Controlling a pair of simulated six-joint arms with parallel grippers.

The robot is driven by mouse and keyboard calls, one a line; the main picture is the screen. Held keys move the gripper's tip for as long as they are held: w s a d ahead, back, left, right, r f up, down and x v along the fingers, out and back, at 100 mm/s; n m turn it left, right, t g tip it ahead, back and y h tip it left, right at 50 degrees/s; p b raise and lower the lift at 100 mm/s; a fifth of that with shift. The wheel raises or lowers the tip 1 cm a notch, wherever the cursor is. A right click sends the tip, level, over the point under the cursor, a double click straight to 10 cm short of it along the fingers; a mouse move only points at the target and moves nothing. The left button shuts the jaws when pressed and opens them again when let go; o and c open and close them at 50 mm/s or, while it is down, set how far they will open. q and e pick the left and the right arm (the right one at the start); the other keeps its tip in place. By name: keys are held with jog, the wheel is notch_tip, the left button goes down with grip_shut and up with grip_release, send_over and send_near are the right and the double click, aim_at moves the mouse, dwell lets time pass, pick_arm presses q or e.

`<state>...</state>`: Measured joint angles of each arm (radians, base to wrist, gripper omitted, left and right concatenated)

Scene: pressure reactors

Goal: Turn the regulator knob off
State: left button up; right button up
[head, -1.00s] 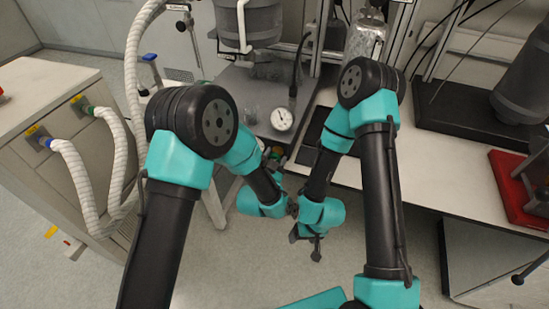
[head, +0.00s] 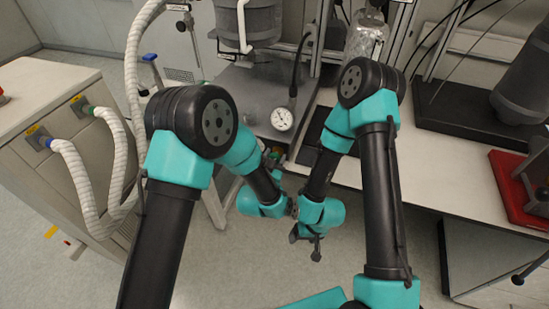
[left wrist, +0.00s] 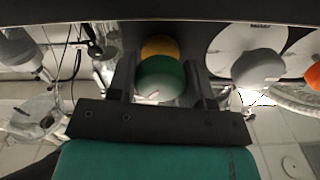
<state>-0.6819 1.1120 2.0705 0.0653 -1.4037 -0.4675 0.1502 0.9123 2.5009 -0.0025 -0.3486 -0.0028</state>
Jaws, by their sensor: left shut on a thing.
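A round green knob (left wrist: 160,78) sits between the two dark fingers of my left gripper (left wrist: 158,72) in the left wrist view. The left gripper is shut on this green knob. A yellow round part (left wrist: 159,46) shows just behind it. A grey knob (left wrist: 259,68) on a white disc is to the right, with an orange knob (left wrist: 313,76) at the edge. In the head view the left gripper is small and partly hidden by my arm, by the bench front. My right gripper (head: 308,244) hangs low in front of the bench, apart from the knobs.
A pressure gauge (head: 282,119) stands above the bench edge. A grey reactor vessel (head: 248,22) is behind it. A cabinet (head: 60,105) with white hoses is at the left. A red stand (head: 518,188) is on the bench at right. The floor in front is clear.

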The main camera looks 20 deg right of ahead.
pick_arm(q)
jog(key=n, duration=1.4)
jog(key=shift+a+n, duration=0.1)
jog(key=shift+n, duration=0.2)
jog(key=n, duration=0.5)
jog(key=shift+f, duration=0.1)
jog(key=n, duration=0.6)
jog(key=o, duration=0.9)
